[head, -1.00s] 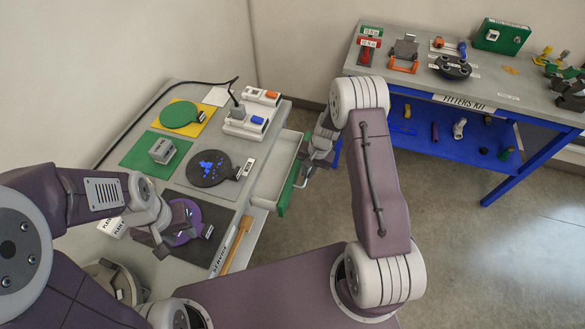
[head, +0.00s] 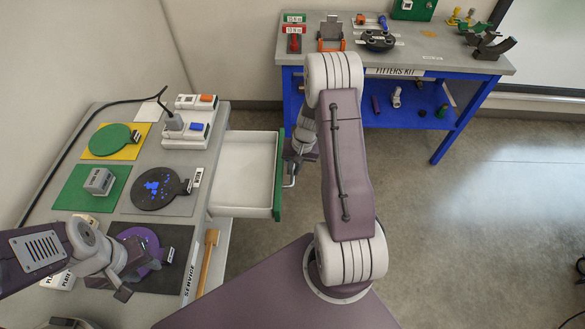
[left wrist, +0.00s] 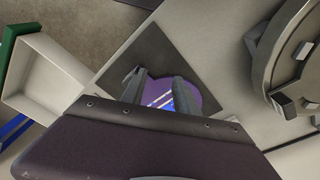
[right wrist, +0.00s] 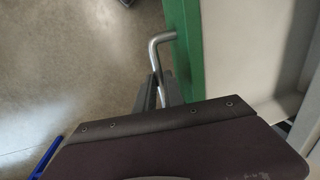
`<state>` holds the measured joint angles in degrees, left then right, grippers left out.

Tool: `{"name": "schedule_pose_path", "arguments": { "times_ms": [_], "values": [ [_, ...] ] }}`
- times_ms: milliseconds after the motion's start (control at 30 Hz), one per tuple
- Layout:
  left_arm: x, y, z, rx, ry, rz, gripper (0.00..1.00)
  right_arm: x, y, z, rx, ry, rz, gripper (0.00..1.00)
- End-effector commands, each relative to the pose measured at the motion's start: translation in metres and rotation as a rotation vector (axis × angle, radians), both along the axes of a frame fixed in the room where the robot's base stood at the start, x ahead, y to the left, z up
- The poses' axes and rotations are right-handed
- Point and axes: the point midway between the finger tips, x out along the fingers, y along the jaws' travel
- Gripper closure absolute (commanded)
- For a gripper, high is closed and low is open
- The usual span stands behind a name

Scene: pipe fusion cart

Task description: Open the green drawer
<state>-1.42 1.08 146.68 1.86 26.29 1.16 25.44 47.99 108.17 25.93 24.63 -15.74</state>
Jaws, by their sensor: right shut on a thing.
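The drawer with the green front (head: 278,175) stands pulled out from the right side of the cart, and its white inside (head: 245,168) looks empty. My right gripper (head: 292,180) is at the drawer's outer face. In the right wrist view its fingers (right wrist: 158,92) are shut on the bent metal handle (right wrist: 158,42) beside the green front (right wrist: 188,45). My left gripper (head: 135,272) is over the purple disc (head: 140,248) on the cart. In the left wrist view its two fingers (left wrist: 155,92) are apart above the purple disc. The drawer also shows there at the left (left wrist: 45,75).
The cart top (head: 120,118) holds a green disc (head: 110,140), a grey block (head: 99,181), a dark disc with blue bits (head: 158,188) and white switch boxes (head: 188,130). A blue fitters' table (head: 440,62) stands at the back right. Open floor lies between them.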

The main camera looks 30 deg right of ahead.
Motion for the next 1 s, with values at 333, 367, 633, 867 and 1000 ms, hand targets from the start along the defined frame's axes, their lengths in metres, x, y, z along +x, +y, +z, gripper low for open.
{"name": "schedule_pose_path", "arguments": {
  "times_ms": [333,367,633,867,1000],
  "values": [
    [0.000,0.000,0.000,0.000,0.000,0.000,0.64,0.001,0.000,0.001,-0.002,-0.002,-0.001,0.66],
    [0.000,0.000,0.000,0.000,0.000,0.000,0.64,0.001,0.000,0.001,-0.002,-0.002,-0.001,0.66],
    [0.000,0.000,0.003,0.000,0.000,0.000,0.64,-0.002,-0.007,0.044,-0.004,-0.008,-0.001,0.66],
    [0.000,0.000,0.004,0.000,0.000,0.000,0.64,-0.007,-0.013,0.083,-0.003,-0.006,0.000,0.66],
    [0.000,0.000,0.004,0.000,0.000,0.000,0.64,-0.008,-0.014,0.091,-0.002,-0.003,-0.001,0.66]
  ]
}}
